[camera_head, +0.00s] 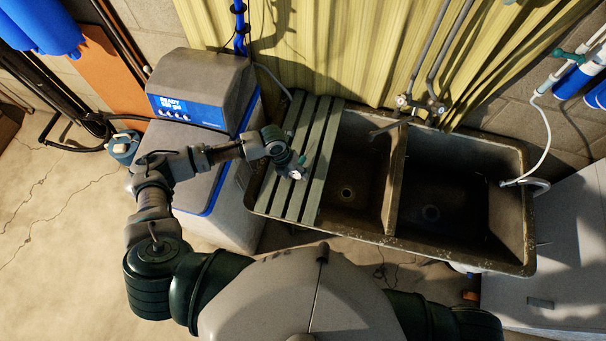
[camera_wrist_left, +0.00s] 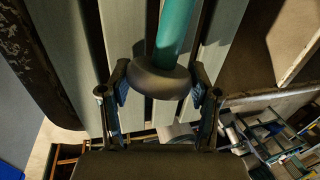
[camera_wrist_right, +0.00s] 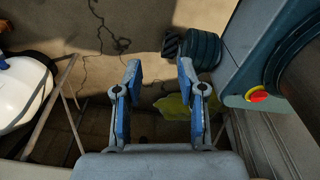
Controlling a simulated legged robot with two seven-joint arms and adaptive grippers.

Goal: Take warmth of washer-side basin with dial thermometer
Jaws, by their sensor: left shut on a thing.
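My left gripper (camera_head: 297,173) is over the green slatted board on the left part of the sink. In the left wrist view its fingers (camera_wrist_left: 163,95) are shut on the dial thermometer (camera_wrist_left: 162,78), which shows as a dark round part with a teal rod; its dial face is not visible. The washer-side basin (camera_head: 440,205) is the right one, beside the pale washer (camera_head: 565,245); a drain shows in its floor. The left basin (camera_head: 350,175) lies between it and the slats. My right gripper (camera_wrist_right: 160,100) is open and empty in the right wrist view, low above the floor.
A divider (camera_head: 392,190) separates the basins. Taps (camera_head: 415,103) stand at the sink's back edge, and a white hose (camera_head: 535,175) hangs over its right rim. A grey softener cabinet (camera_head: 200,90) with a blue panel stands left of the slatted board (camera_head: 310,140).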

